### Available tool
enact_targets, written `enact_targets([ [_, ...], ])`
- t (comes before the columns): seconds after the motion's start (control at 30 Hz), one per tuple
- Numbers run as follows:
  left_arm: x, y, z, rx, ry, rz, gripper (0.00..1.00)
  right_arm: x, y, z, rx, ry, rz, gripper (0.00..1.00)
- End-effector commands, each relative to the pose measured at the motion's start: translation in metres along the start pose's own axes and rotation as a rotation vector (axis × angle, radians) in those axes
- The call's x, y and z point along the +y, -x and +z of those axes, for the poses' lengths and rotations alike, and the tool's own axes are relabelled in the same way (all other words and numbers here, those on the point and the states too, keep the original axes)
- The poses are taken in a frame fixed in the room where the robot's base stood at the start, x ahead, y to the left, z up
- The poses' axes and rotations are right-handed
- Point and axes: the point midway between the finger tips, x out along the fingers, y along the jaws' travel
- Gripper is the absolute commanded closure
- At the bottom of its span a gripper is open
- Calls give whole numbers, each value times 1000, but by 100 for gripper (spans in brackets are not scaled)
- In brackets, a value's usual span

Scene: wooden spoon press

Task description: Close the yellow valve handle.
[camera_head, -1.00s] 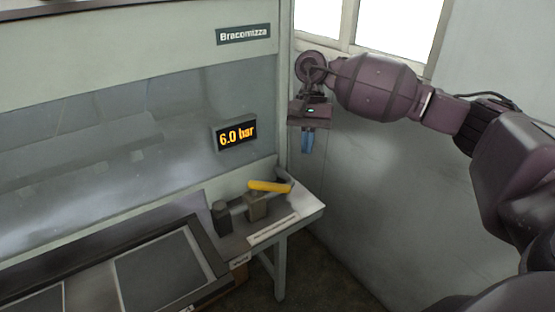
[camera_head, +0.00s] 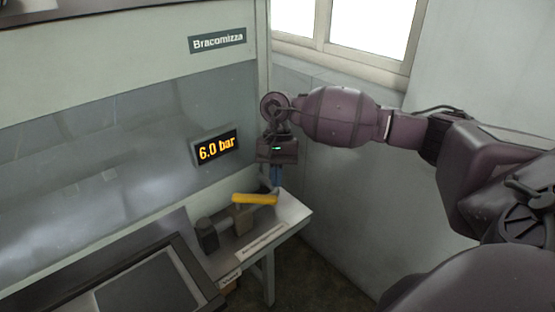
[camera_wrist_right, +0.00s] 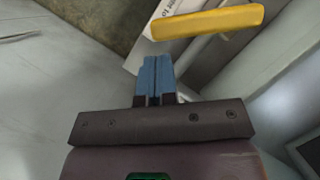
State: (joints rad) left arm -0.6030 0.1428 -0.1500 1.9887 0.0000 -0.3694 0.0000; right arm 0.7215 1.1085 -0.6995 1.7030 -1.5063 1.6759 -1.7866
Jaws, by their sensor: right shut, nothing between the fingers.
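The yellow valve handle (camera_head: 255,199) lies across the top of a brownish valve body (camera_head: 243,219) on the small side shelf, in the head view. It runs roughly left to right. My right gripper (camera_head: 276,179) is shut and empty, its blue fingers pointing down close to the handle's right end. In the right wrist view the handle (camera_wrist_right: 207,22) crosses the top of the picture, beyond the shut blue fingertips (camera_wrist_right: 154,62), with a visible gap between them. Whether they touch cannot be told from the head view. My left gripper is not in view.
A dark fitting (camera_head: 207,235) stands left of the valve on the shelf (camera_head: 293,212). A framed dark panel (camera_head: 150,290) is at lower left.

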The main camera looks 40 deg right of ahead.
Motion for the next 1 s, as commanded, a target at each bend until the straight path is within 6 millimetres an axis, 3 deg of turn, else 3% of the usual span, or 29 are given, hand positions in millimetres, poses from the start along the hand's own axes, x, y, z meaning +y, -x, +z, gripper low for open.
enact_targets([
  [0.23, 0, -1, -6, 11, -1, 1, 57, 0, -14, 0, 0, 0, 0, 100],
  [1.0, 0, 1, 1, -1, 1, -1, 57, -4, -17, 6, -1, -55, -22, 100],
])
